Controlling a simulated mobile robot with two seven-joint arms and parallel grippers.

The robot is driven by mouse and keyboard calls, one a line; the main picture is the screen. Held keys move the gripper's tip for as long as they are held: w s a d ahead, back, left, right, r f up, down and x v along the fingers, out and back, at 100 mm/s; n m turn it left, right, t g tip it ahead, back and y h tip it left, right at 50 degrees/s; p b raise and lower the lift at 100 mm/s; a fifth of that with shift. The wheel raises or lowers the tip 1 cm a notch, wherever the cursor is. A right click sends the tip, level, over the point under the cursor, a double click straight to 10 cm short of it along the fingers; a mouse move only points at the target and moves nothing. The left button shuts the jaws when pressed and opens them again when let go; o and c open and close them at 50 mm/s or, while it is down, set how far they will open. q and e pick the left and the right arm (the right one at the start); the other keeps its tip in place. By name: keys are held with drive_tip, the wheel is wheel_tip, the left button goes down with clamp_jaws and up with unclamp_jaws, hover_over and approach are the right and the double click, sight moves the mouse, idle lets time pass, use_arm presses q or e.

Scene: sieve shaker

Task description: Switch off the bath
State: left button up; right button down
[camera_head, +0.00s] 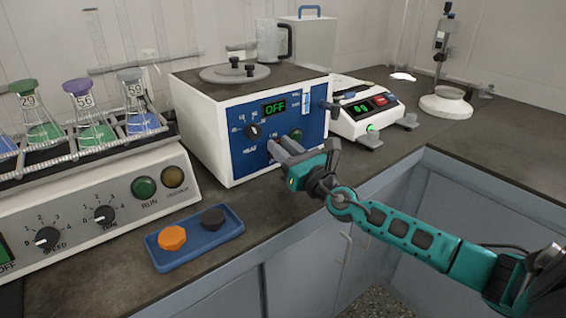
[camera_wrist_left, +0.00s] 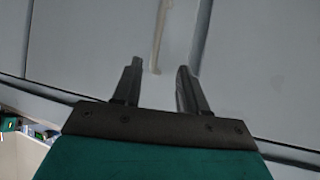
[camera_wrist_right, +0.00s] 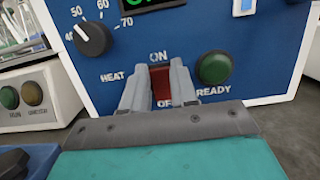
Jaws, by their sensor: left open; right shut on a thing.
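The bath (camera_head: 205,125) is a white box with a blue front panel (camera_wrist_right: 125,60) and a round lid on top. Its display (camera_head: 275,107) reads OFF in green. A red rocker switch (camera_wrist_right: 161,84) sits between the ON and OFF marks, beside a green READY lamp (camera_wrist_right: 213,67). My right gripper (camera_wrist_right: 158,80) has its fingers at either side of the switch, shut on it; in the head view the gripper (camera_head: 273,147) reaches the panel and covers the switch. My left gripper (camera_wrist_left: 159,68) is open and empty, facing grey cabinet fronts.
A shaker (camera_head: 75,230) with several coloured flasks stands left. A blue tray (camera_head: 198,248) with an orange and a black knob lies on the front bench. A balance (camera_head: 365,108) stands right of the bath. A temperature dial (camera_wrist_right: 92,38) is left of the switch.

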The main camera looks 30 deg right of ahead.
drive_tip(key=t+b, duration=0.1)
drive_tip(key=b, duration=0.2)
drive_tip(key=shift+f, duration=0.35)
drive_tip(key=shift+r+b, duration=0.15)
drive_tip(key=shift+b, duration=0.35)
drive_tip(key=shift+r, duration=0.1)
drive_tip(key=c, duration=1.1)
unclamp_jaws()
drive_tip(key=shift+o, duration=1.1)
drive_tip(key=shift+s, duration=0.15)
drive_tip(key=b+v, duration=0.1)
drive_tip(key=v, duration=1)
drive_tip(key=shift+s+d+f+b, duration=0.15)
drive_tip(key=shift+f+b, duration=0.1)
drive_tip(key=shift+b, duration=0.15)
drive_tip(key=shift+s+f, duration=0.1)
drive_tip(key=shift+s, duration=0.55)
